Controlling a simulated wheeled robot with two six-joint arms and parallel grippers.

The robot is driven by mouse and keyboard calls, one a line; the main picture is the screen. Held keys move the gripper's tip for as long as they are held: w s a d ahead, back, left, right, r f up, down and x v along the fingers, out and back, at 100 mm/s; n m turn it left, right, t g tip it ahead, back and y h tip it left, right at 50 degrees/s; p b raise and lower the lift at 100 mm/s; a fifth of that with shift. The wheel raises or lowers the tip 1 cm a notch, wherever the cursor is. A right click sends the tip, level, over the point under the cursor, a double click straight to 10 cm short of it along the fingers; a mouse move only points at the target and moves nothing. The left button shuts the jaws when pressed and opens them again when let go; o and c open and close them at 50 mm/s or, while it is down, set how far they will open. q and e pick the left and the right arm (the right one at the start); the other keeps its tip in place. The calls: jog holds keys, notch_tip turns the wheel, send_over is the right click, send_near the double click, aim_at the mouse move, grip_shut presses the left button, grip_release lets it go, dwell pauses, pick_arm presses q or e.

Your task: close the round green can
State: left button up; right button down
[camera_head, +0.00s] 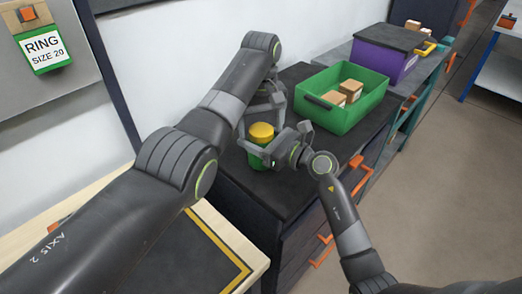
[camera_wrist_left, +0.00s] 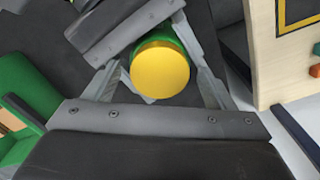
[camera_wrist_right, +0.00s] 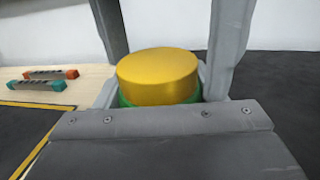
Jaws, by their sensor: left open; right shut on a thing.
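The round green can (camera_head: 258,161) stands on the dark cabinet top in the head view. Its yellow lid (camera_head: 261,133) sits on top; a green band shows below the lid (camera_wrist_right: 158,78) in the right wrist view. Whether it is fully pressed down I cannot tell. My right gripper (camera_head: 268,150) is shut on the can's body from the right. My left gripper (camera_head: 262,122) points down from above, open, its fingers either side of the lid. In the left wrist view, the lid (camera_wrist_left: 160,72) lies between those fingers; contact is unclear.
A green bin (camera_head: 345,115) with cardboard boxes (camera_head: 350,90) stands behind on the cabinet top (camera_head: 290,205). A purple crate (camera_head: 385,55) stands beyond it. A light wooden table (camera_head: 240,255) is at the near left, and a white wall (camera_head: 180,60) runs behind.

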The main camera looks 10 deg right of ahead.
pick_arm(q)
notch_tip(320, 180, up, 4)
jog(key=shift+r, duration=0.2)
jog(key=shift+c, duration=0.4)
notch_tip(320, 180, up, 4)
jog(key=shift+f+n, duration=0.25)
jog(key=shift+n, duration=0.45)
jog(key=shift+f, duration=4.05)
